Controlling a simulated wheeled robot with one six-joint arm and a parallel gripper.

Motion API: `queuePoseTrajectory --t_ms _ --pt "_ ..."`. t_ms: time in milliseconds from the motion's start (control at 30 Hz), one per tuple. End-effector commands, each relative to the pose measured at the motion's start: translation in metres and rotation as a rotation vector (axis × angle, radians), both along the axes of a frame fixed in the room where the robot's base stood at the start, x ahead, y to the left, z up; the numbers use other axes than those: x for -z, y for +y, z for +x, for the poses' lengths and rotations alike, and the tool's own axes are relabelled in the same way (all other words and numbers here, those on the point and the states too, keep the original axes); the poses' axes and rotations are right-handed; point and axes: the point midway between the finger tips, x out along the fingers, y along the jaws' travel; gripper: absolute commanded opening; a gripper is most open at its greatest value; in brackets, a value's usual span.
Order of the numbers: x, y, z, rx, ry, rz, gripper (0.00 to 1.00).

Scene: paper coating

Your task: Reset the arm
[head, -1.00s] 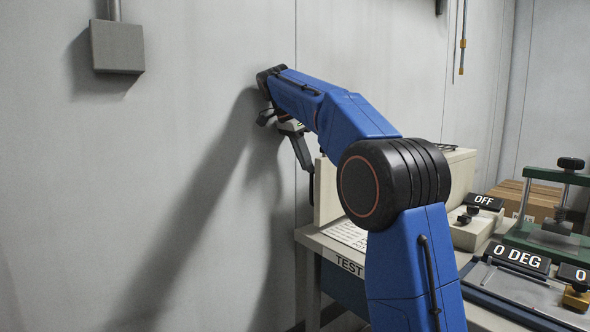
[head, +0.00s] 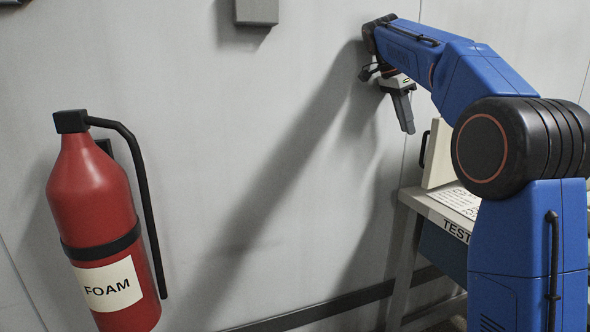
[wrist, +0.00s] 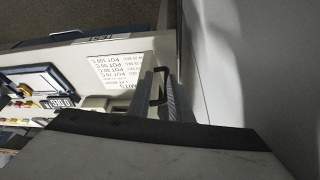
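My blue arm (head: 490,75) is raised and bent at a large black joint. It reaches away over the left end of the test bench (head: 408,192) towards the grey wall. My gripper (head: 406,126) hangs at the arm's far end, pointing down in front of the wall, above and left of the bench.
A red foam extinguisher (head: 100,225) hangs on the wall at left. A grey wall box (head: 257,12) is at the top.

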Motion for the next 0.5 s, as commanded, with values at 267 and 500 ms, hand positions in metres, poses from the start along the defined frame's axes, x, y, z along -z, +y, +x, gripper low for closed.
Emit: queuePoseTrajectory --t_ms 267,500 --pt "0.000 0.000 -0.006 -0.023 0.003 0.004 0.18" --pt "0.001 -0.001 -0.016 -0.065 0.010 0.011 0.18"
